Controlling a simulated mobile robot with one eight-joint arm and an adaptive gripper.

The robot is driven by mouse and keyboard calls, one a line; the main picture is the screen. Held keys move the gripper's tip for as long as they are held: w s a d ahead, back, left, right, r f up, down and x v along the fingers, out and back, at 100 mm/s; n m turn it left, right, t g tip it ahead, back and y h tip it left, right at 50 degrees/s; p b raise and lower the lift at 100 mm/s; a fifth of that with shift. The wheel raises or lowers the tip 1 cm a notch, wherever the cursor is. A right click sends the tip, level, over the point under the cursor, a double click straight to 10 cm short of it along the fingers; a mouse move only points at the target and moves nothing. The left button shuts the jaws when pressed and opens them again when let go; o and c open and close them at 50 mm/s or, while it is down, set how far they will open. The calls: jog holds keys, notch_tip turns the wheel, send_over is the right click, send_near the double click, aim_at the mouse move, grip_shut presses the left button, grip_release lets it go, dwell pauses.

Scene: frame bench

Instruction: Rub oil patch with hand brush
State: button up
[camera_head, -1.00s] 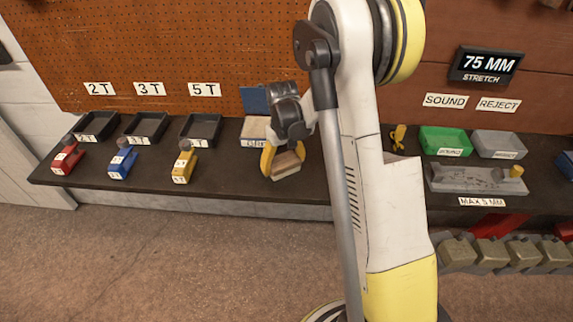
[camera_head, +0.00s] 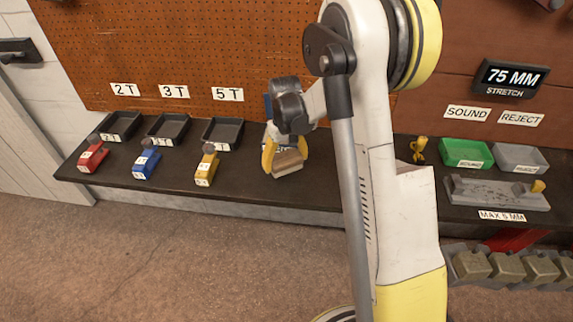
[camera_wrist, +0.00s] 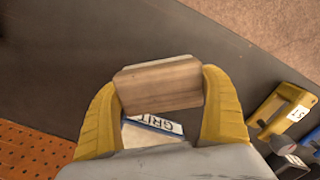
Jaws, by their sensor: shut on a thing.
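My gripper (camera_head: 285,160) has yellow fingers shut on a wooden block, the hand brush (camera_head: 289,163). In the wrist view the brush (camera_wrist: 160,86) lies crosswise between the two fingers (camera_wrist: 160,95). Its pale top edge and brown side show; no bristles can be seen. The gripper holds it over the dark bench top (camera_head: 240,185), near the front edge in the head view. Whether the brush touches the bench I cannot tell. I cannot make out an oil patch in either view.
Red (camera_head: 93,157), blue (camera_head: 146,163) and yellow (camera_head: 206,167) tagged pieces stand left, before black trays (camera_head: 222,132). Green (camera_head: 466,153) and grey (camera_head: 521,157) trays and a metal fixture (camera_head: 497,192) are right.

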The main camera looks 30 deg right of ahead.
jog(key=shift+w+r+p, duration=0.1)
jog(key=shift+r+p, duration=1.3)
jog(key=shift+r, duration=0.95)
